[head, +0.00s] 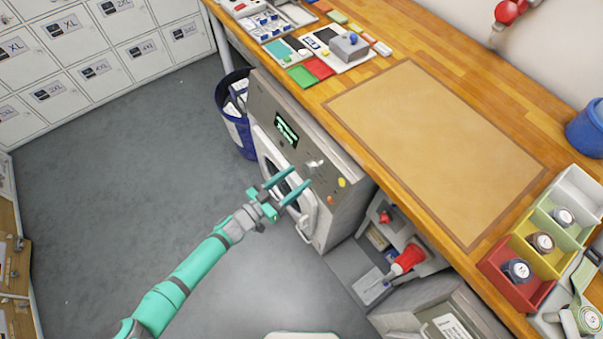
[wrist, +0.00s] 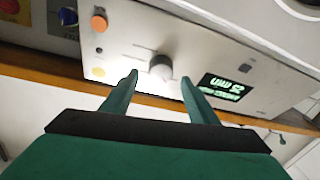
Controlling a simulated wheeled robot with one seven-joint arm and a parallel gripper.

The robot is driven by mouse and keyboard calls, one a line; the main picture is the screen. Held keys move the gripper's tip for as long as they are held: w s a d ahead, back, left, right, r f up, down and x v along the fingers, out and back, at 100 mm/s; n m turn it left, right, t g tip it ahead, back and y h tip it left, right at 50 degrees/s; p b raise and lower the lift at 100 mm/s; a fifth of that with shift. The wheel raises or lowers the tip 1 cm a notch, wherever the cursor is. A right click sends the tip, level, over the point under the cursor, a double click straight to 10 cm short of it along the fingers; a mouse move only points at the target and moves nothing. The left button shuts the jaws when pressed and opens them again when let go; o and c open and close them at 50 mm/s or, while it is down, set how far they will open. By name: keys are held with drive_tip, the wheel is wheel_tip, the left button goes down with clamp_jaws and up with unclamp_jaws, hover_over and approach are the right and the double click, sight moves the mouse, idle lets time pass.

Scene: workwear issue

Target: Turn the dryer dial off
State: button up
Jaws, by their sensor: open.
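The dryer (head: 262,97) is a grey, front-loading machine under the wooden counter. Its dial (wrist: 161,67) is a round grey knob on the pale panel in the wrist view; it also shows in the head view (head: 314,163). A lit green display (wrist: 222,86) is to one side of the dial; orange (wrist: 99,22) and yellow (wrist: 98,72) buttons are on the other. My gripper (head: 299,177) is open and empty in front of the panel. In the wrist view its fingertips (wrist: 159,80) lie either side of the dial, apparently not touching it. The display text is unreadable.
The wooden counter (head: 440,85) overhangs the dryer, with a tan mat (head: 430,150) on it. A blue bin (head: 236,125) stands left of the dryer, and a shelf with a red-topped item (head: 408,259) is to its right. The grey floor (head: 120,190) is clear.

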sight(306, 170)
drive_tip(key=shift+x, duration=1.55)
drive_tip(key=shift+w, duration=0.1)
drive_tip(key=shift+a, duration=0.1)
drive_tip(key=c, duration=1)
drive_tip(key=shift+c, duration=0.2)
drive_tip(key=shift+m, duration=0.3)
drive_tip(key=m+g+h, duration=0.1)
drive_tip(key=m, duration=0.3)
drive_tip(key=m+g+h, duration=0.1)
drive_tip(key=m, duration=0.3)
drive_tip(key=shift+w+a+g, duration=0.15)
drive_tip(key=shift+w+g, duration=0.1)
drive_tip(key=shift+g, duration=0.05)
drive_tip(key=shift+m+g+h, duration=0.3)
drive_tip(key=shift+m+g, duration=0.1)
drive_tip(key=shift+m, duration=1)
